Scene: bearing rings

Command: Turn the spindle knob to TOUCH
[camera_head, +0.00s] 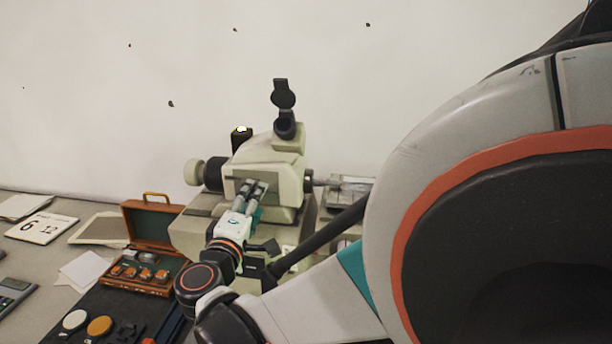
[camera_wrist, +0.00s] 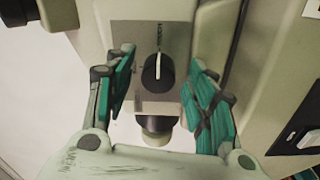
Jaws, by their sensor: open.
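The spindle knob (camera_wrist: 158,72) is a black round knob with a white pointer line, on a grey plate (camera_wrist: 186,38) on the pale machine body. Its pointer stands roughly upright in the wrist view. My gripper (camera_wrist: 158,88) is open, with one green-padded finger on each side of the knob and visible gaps between. In the head view my gripper (camera_head: 251,192) is at the front of the cream machine (camera_head: 282,160), and the knob is hidden there.
A pale cylindrical part (camera_wrist: 156,124) sits below the knob between my fingers. A rocker switch (camera_wrist: 300,139) is at the right.

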